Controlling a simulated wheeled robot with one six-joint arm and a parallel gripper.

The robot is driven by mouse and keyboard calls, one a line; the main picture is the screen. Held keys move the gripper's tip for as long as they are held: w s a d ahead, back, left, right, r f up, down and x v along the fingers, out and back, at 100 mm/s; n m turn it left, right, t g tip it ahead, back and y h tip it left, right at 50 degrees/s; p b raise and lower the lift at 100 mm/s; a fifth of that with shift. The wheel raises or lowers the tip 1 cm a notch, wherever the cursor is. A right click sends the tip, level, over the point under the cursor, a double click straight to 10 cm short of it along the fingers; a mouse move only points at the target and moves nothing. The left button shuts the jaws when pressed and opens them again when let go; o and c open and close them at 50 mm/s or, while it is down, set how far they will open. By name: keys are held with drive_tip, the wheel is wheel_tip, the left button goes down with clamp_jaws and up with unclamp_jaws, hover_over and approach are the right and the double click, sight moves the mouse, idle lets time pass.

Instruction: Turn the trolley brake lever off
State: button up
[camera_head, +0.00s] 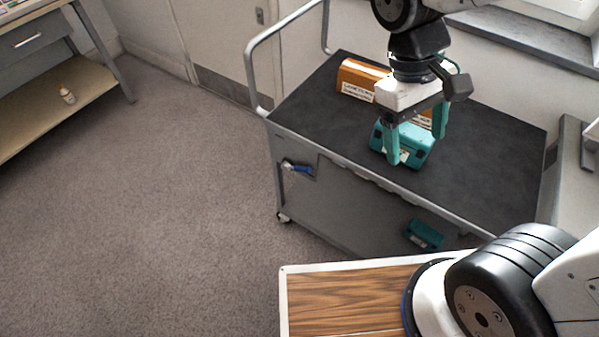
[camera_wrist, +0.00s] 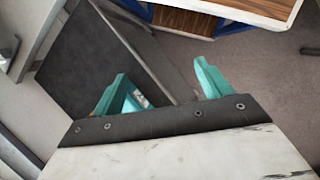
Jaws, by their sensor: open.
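The grey trolley (camera_head: 340,210) with a black top stands in the middle right of the head view. The brake lever (camera_head: 298,168), with a blue grip, is on its front side near the left corner. My gripper (camera_head: 416,148) has teal fingers, spread apart with nothing held. It is above the trolley top, right of and well apart from the lever. A teal case (camera_head: 412,152) is behind and below the fingers, partly hidden; I cannot tell whether they touch. The wrist view shows the open fingers (camera_wrist: 161,68) and the black trolley top (camera_wrist: 85,60); I cannot make out the lever there.
An orange-brown labelled box (camera_head: 358,80) lies on the trolley top. Another teal case (camera_head: 424,235) is low on the trolley. A bench (camera_head: 30,100) with a small bottle (camera_head: 67,94) stands far left. The carpet (camera_head: 180,190) left of the trolley is clear.

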drive_tip(key=w+a+f+n+h, duration=0.4)
drive_tip(key=w+f+n+h, duration=0.1)
drive_tip(key=f, duration=0.3)
drive_tip(key=n+t+h, duration=0.3)
drive_tip(key=n+t, duration=1.4)
drive_tip(key=n, duration=0.8)
approach(301, 171)
drive_tip(key=w, duration=0.1)
drive_tip(key=x, duration=0.7)
drive_tip(key=shift+w+d+f, duration=0.1)
drive_tip(key=shift+w+d, duration=0.1)
drive_tip(key=shift+d, duration=0.2)
drive_tip(key=c, duration=1.4)
